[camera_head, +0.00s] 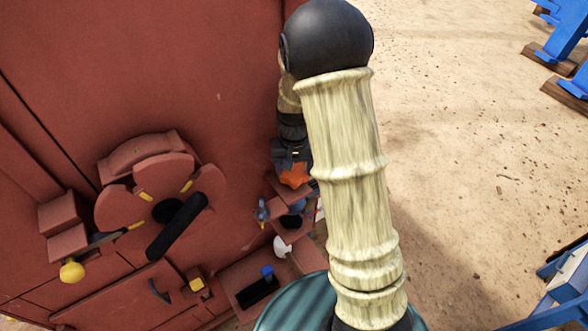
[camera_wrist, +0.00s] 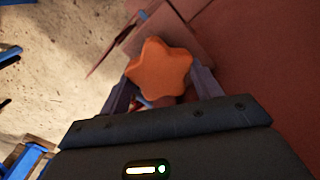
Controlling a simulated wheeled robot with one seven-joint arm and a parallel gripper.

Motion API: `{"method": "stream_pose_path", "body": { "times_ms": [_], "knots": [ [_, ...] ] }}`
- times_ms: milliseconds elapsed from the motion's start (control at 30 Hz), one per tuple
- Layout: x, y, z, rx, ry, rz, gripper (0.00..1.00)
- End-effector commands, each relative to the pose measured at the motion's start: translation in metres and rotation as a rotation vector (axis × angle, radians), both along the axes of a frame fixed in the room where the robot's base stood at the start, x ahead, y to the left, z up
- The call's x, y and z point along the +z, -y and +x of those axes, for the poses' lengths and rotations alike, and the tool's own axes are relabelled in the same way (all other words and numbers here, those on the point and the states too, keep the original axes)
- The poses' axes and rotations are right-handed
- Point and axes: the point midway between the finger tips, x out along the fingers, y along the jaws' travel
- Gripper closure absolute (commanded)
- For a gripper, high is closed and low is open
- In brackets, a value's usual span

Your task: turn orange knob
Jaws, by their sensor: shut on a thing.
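The orange knob (camera_head: 296,175) is star-shaped and sits on the red machine's right side, partly hidden by my arm in the head view. In the wrist view the orange knob (camera_wrist: 159,68) shows clearly between the two fingers. My gripper (camera_wrist: 160,80) is shut on the knob, with one finger at its left and one at its right. In the head view my gripper (camera_head: 293,162) is at the knob, just above it in the picture, and its fingers are mostly hidden.
The red machine wall (camera_head: 150,60) fills the left. It carries a round wheel with a black handle (camera_head: 177,226), a yellow ball lever (camera_head: 72,271), a blue switch (camera_head: 267,272) and a white knob (camera_head: 282,246). Open sandy ground (camera_head: 470,150) lies right, with blue frames (camera_head: 560,40) beyond.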

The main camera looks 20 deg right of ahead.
Motion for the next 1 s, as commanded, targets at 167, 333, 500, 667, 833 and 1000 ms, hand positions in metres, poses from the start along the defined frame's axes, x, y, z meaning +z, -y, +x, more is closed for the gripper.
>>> {"method": "stream_pose_path", "body": {
  "times_ms": [167,333,500,667,833,1000],
  "knots": [
    [0.001,0.001,0.000,0.009,0.002,0.000,0.59],
    [0.001,0.001,0.000,0.008,0.002,0.000,0.24],
    [0.001,0.000,0.000,0.007,0.001,0.000,0.14],
    [0.001,0.000,0.000,0.007,0.001,0.000,0.14],
    [0.009,0.000,0.001,0.006,0.002,0.001,0.14],
    [0.034,0.001,0.002,0.005,0.007,0.000,0.14]
  ]
}}
